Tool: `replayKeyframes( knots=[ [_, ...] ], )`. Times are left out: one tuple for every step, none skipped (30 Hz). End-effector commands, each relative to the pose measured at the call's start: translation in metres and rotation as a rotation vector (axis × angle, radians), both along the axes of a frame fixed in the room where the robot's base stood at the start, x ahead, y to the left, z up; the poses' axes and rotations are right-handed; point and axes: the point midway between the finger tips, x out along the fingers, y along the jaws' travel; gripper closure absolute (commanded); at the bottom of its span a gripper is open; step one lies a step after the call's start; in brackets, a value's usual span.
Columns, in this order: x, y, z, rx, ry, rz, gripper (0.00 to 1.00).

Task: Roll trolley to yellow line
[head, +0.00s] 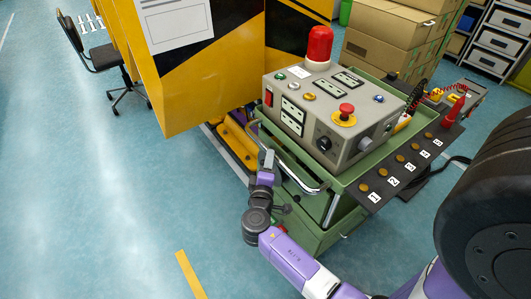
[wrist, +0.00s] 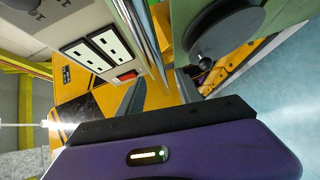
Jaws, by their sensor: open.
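The green trolley (head: 345,178) stands right of centre in the head view, carrying a grey control box (head: 335,115) with a red beacon. Its chrome handle (head: 302,186) curves out on the near left side; the bar also shows in the wrist view (wrist: 147,38). My gripper (head: 267,160) is at the left end of this handle, open, with nothing clamped. In the wrist view, the bar runs down towards the space between my fingers (wrist: 157,90); I cannot tell if it touches either. The yellow line (head: 190,275) lies on the floor at the bottom, left of my arm.
A yellow and black machine (head: 175,85) stands directly behind and left of the trolley. A numbered panel (head: 408,165) juts from the trolley's right side. Cardboard boxes (head: 385,40) are stacked behind, and an office chair (head: 100,58) is at far left. The blue floor at left is clear.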

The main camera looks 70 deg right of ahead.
Motion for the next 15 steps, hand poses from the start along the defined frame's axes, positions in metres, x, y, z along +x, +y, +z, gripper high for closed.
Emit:
replayKeyframes(
  knots=[
    [-0.002, -0.002, 0.002, -0.005, -0.001, -0.011, 0.59],
    [-0.003, -0.003, 0.002, -0.005, -0.002, -0.016, 0.59],
    [-0.003, -0.006, 0.001, -0.004, -0.003, -0.02, 0.59],
    [-0.003, -0.008, 0.001, -0.003, -0.004, -0.021, 0.59],
    [-0.002, -0.011, 0.001, -0.002, -0.005, -0.021, 0.59],
    [-0.001, -0.016, 0.0, -0.003, -0.005, -0.023, 0.59],
    [0.0, -0.02, 0.0, -0.002, -0.005, -0.022, 0.59],
    [0.001, -0.025, -0.001, -0.002, -0.005, -0.021, 0.59],
    [0.003, -0.031, -0.002, -0.002, -0.006, -0.022, 0.59],
    [0.004, -0.035, -0.003, -0.001, -0.005, -0.02, 0.59],
    [0.005, -0.04, -0.003, -0.001, -0.006, -0.02, 0.59],
    [0.007, -0.046, -0.004, -0.001, -0.007, -0.021, 0.59],
    [0.008, -0.05, -0.005, 0.0, -0.005, -0.02, 0.59],
    [0.009, -0.054, -0.005, 0.0, -0.006, -0.02, 0.59],
    [0.01, -0.059, -0.006, -0.001, -0.007, -0.021, 0.59]
  ],
)
